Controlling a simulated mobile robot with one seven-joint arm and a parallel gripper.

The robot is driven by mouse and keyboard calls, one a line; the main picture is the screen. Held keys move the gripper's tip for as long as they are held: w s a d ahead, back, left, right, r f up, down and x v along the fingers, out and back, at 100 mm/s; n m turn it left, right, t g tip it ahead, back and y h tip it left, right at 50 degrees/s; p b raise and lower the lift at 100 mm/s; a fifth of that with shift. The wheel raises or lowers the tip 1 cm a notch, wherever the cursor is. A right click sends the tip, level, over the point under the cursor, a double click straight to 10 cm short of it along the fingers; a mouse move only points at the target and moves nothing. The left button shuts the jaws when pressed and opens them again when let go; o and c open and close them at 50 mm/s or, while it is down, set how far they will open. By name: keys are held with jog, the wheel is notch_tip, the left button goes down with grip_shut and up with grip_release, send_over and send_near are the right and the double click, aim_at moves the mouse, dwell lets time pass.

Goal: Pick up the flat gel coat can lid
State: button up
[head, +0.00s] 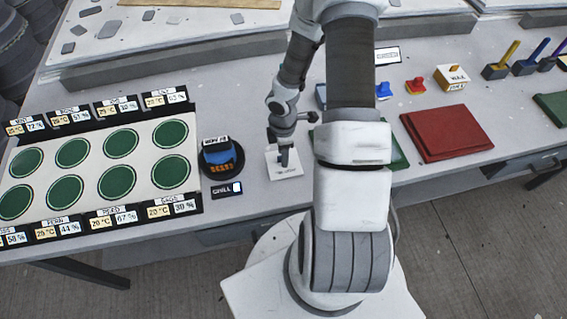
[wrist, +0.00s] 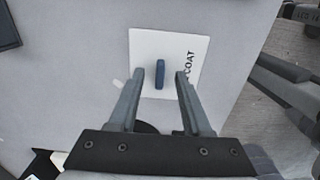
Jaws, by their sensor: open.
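The flat gel coat can lid is a thin white square plate (head: 273,173) lying on the grey table. In the wrist view the lid (wrist: 148,45) shows the word COAT and an upright dark blue grip (wrist: 160,74) at its middle. My gripper (head: 284,160) is over the lid, pointing down. In the wrist view my gripper (wrist: 158,77) is open, with one finger on each side of the blue grip and a gap to both. How far the fingertips are above the plate is hard to tell. The arm hides part of the table just right of the lid.
Left of the lid are a dark round stand with a blue and orange item (head: 220,158), a CHILL label (head: 227,189) and a pale board (head: 95,180) with green discs. Right are a red slab (head: 446,132) and a yellow-and-white WAX block (head: 452,78). A mould (head: 160,65) spans the back.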

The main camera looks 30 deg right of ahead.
grip_shut()
jog(key=shift+r, duration=0.15)
dwell(0.4)
